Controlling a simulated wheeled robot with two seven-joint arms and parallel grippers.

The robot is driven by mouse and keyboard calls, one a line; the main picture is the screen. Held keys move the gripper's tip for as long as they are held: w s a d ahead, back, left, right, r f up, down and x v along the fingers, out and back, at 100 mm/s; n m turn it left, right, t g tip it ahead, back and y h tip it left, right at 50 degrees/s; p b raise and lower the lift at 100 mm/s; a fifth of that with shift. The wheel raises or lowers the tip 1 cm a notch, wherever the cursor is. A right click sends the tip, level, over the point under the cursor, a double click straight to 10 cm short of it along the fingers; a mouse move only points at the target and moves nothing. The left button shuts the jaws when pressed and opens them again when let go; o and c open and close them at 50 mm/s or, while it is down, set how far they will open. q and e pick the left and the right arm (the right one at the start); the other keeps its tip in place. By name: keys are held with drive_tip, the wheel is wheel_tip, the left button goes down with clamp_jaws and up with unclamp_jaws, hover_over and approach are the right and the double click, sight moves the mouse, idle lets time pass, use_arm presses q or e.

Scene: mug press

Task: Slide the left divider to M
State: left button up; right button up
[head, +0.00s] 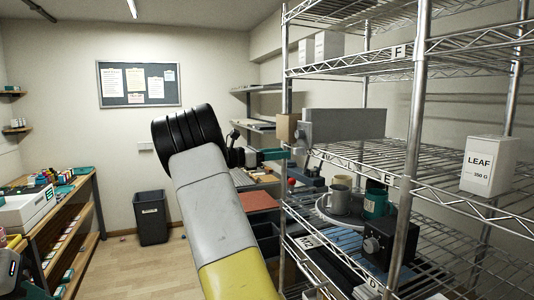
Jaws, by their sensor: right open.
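A grey upright panel, which looks like the divider (349,124), stands on the wire shelf marked E, with a tan block (286,128) at its near left end. My right gripper (284,153), with teal fingers, is at the shelf's left post, just below the tan block. It is open and holds nothing that I can see; whether it touches the block or post I cannot tell. A small tag (306,242) on a lower shelf edge is too small to read surely, so I cannot confirm an M.
The wire rack's front post (416,120) stands at right. A white LEAF box (489,165) is on the right. A tray (326,212) with mugs and a black box (387,240) sit lower. A dark bin (151,218) stands on the open floor at left.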

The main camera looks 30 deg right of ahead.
sight(294, 153)
drive_tip(key=d, duration=0.4)
drive_tip(key=s+d, duration=0.1)
drive_tip(key=d, duration=0.2)
drive_tip(key=shift+d, duration=0.1)
drive_tip(key=shift+f, duration=0.1)
drive_tip(key=shift+c, duration=0.4)
clamp_jaws()
idle(0.8)
